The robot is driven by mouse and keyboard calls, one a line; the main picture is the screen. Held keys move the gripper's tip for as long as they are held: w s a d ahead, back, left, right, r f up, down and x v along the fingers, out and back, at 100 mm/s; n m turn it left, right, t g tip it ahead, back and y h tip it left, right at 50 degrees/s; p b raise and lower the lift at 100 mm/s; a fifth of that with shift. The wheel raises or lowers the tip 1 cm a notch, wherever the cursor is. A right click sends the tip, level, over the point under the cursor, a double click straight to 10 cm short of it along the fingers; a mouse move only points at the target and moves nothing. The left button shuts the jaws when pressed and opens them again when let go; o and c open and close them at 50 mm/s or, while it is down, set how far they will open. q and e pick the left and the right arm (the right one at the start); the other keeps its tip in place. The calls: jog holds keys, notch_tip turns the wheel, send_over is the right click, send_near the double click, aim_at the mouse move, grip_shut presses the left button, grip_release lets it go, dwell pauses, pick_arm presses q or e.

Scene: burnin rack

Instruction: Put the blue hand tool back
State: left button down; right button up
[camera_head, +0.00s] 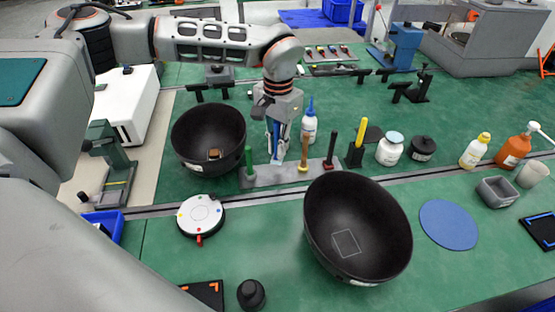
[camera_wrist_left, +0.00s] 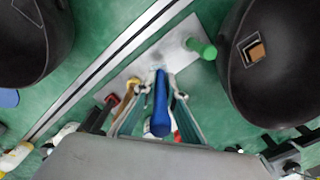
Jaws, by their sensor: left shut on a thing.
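My left gripper (camera_head: 278,150) is shut on the blue hand tool (camera_head: 276,138), pointing down over the grey tool holder (camera_head: 263,178). The tool stands between the green-handled tool (camera_head: 248,162) and the yellow-handled tool (camera_head: 304,150); a dark red-handled one (camera_head: 331,152) stands at the right end. In the left wrist view, the blue handle (camera_wrist_left: 160,104) lies between the fingers, with the holder plate (camera_wrist_left: 172,52) and the green handle (camera_wrist_left: 204,49) beyond. I cannot tell whether the tool's lower end is seated in the holder. My right gripper is not in view.
A black bowl (camera_head: 198,130) is close on the left and a larger one (camera_head: 375,225) is in front right. A white bottle with a blue cap (camera_head: 309,124) stands just behind the holder. A white round device (camera_head: 200,215) lies in front left.

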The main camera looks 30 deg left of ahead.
aim_at(278, 123)
pick_arm(q)
jog(key=shift+f, duration=2.25)
jog(key=shift+f, duration=0.1)
jog(key=c, duration=2.1)
grip_release()
jog(key=shift+f, duration=0.1)
notch_tip(278, 123, up, 12)
jog(key=shift+w+r, duration=0.1)
jog(key=shift+r, duration=0.1)
jog(key=shift+f, duration=0.1)
